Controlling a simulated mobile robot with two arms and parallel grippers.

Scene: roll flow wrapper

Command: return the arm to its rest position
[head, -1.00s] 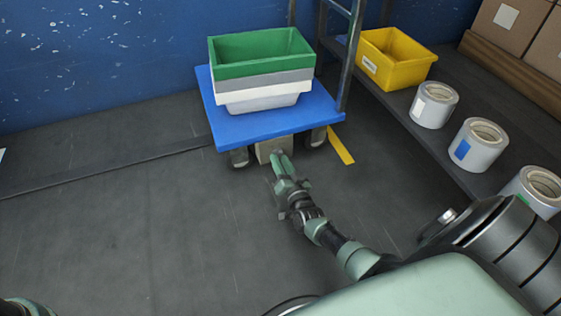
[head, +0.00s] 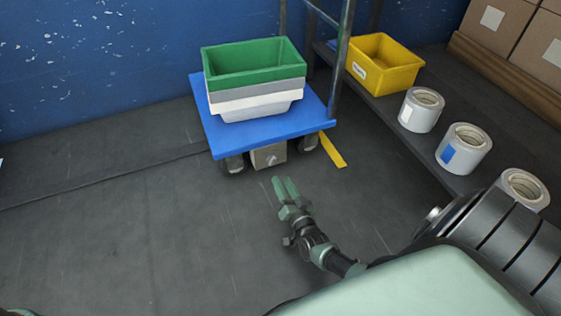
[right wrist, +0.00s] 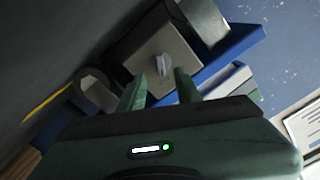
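My right arm reaches into the head view from the lower right. Its green-fingered right gripper (head: 286,187) hangs over the dark floor, in front of a blue cart (head: 262,136) and apart from it. In the right wrist view the two fingers (right wrist: 160,92) stand apart with nothing between them. Beyond the fingertips is a beige box with a pale knob (right wrist: 160,63); in the head view this box (head: 266,156) sits under the cart's front edge. My left gripper does not show.
Stacked green, grey and white bins (head: 253,62) stand on the cart. A shelf at right holds a yellow bin (head: 385,66) and several white rolls (head: 463,150), near my right arm. Cardboard boxes (head: 515,30) are behind. The floor (head: 130,240) at left is clear.

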